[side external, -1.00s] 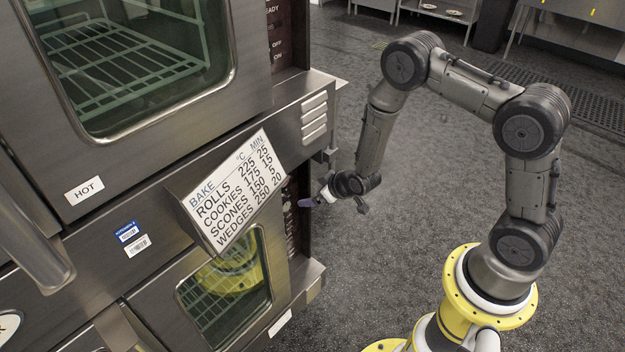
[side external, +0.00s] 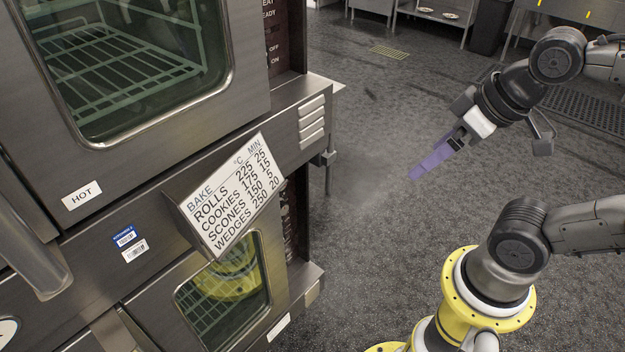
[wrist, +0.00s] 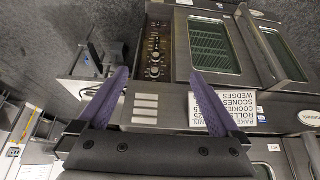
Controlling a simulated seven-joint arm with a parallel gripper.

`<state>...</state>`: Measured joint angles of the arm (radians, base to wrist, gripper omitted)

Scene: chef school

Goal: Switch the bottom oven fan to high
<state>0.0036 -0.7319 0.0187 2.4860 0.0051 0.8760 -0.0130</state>
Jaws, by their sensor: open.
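The bottom oven (side external: 277,265) stands below the tilted bake sign in the side external view. Its control panel (side external: 288,225) shows there only as a narrow dark strip at a steep angle. In the wrist view, which is upside down, the bottom oven's panel (wrist: 154,48) shows several round knobs and small switches. The fan switch and its setting are too small to tell. My gripper (side external: 415,175) is to the right of the oven, well away from it, with purple fingers. In the wrist view my gripper (wrist: 158,73) is open and empty, its fingertips framing the panel's lower area.
The bake sign (side external: 230,190) and vent slots (side external: 313,118) jut out above the bottom panel. The top oven (side external: 250,90) carries a HOT label (side external: 82,195). Open floor (side external: 365,200) lies between the oven and my gripper. Steel tables (side external: 440,12) stand at the back.

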